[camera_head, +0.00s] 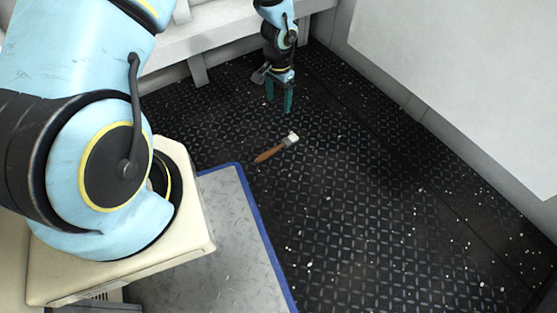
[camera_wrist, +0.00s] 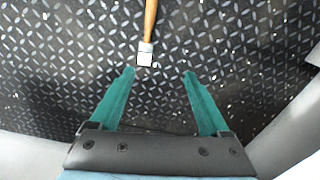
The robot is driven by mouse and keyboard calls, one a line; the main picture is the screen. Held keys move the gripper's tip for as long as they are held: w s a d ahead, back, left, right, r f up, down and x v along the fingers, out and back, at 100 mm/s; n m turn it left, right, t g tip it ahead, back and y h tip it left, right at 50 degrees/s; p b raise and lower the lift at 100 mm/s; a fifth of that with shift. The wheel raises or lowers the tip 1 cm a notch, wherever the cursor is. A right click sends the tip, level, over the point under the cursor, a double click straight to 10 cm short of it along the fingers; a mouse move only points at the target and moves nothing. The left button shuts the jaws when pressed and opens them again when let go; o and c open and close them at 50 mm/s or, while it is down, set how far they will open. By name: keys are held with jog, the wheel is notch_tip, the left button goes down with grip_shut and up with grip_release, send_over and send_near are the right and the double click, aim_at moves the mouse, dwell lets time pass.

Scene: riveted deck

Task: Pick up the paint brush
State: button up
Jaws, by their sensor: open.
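The paint brush (camera_head: 277,148) lies flat on the dark patterned deck in the head view. It has an orange-brown wooden handle and a pale head, with the head toward the upper right. In the wrist view the brush (camera_wrist: 149,30) shows at the top, its pale head just beyond the fingertips and slightly left of the middle between them. The handle's far end is cut off by the top edge there. My gripper (camera_head: 280,98) hangs above the deck, behind the brush in the head view. In the wrist view its two green fingers (camera_wrist: 159,72) are apart with nothing between them.
A grey plate with a blue edge (camera_head: 252,215) lies to the lower left of the brush. A white bench (camera_head: 200,42) runs along the back, and a pale wall (camera_head: 470,85) stands at the right. The deck (camera_head: 350,200) around the brush is open, with scattered small pale specks.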

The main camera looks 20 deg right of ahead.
jog(key=m+b, duration=0.1)
jog(key=b, duration=0.1)
send_over(288, 141)
notch_tip(288, 141, down, 8)
notch_tip(288, 141, down, 5)
jog(key=b, duration=0.3)
jog(key=shift+w+a+f, duration=0.1)
jog(key=shift+a+f, duration=0.05)
notch_tip(288, 141, down, 5)
jog(key=b, duration=0.3)
jog(key=shift+b, duration=0.4)
jog(key=shift+c, duration=0.2)
grip_shut()
